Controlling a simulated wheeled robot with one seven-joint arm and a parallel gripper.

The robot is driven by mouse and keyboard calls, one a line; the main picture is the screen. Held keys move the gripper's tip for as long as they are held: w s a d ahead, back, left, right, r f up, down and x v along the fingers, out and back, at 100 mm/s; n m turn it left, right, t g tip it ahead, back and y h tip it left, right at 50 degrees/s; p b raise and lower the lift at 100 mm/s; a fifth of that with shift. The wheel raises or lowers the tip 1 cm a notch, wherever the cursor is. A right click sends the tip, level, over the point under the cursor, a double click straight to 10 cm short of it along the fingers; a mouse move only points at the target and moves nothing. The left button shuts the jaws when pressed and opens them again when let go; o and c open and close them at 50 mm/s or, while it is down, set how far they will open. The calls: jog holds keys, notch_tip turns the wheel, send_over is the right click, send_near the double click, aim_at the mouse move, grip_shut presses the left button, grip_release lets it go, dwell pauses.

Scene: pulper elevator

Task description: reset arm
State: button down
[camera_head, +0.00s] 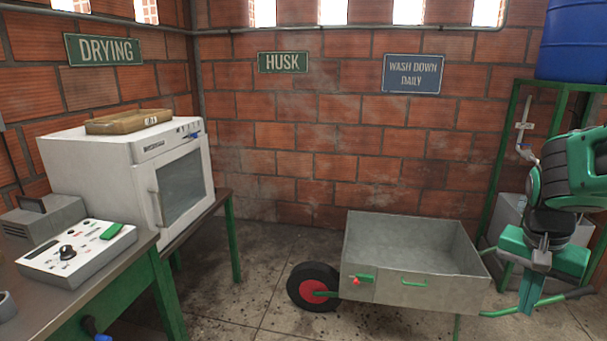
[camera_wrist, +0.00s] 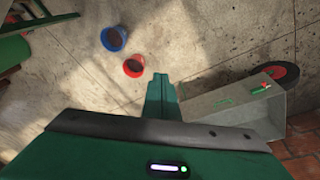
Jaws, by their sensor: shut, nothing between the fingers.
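My gripper (camera_head: 528,300) hangs at the right of the head view, on my green arm, with its fingers pointing down. It appears in front of the right end of the grey cart. In the wrist view, the two green fingers (camera_wrist: 160,88) are together and hold nothing. The palm hides the lower part of that view.
The grey metal cart (camera_head: 415,290) with a red wheel stands right of centre. A white oven (camera_head: 110,165) and a control box (camera_head: 75,255) stand on the left benches. A blue bucket (camera_wrist: 114,38) and a red one (camera_wrist: 134,66) are on the concrete floor.

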jog(key=s+a+n+y, duration=0.2)
jog(key=s+a+n, duration=0.2)
jog(key=s, duration=0.9)
jog(key=shift+s+a+f, duration=0.2)
jog(key=shift+a+f, duration=0.05)
jog(key=shift+a, duration=0.25)
jog(key=shift+w+f+g, duration=0.25)
jog(key=shift+w+g, duration=0.05)
jog(key=shift+w, duration=0.35)
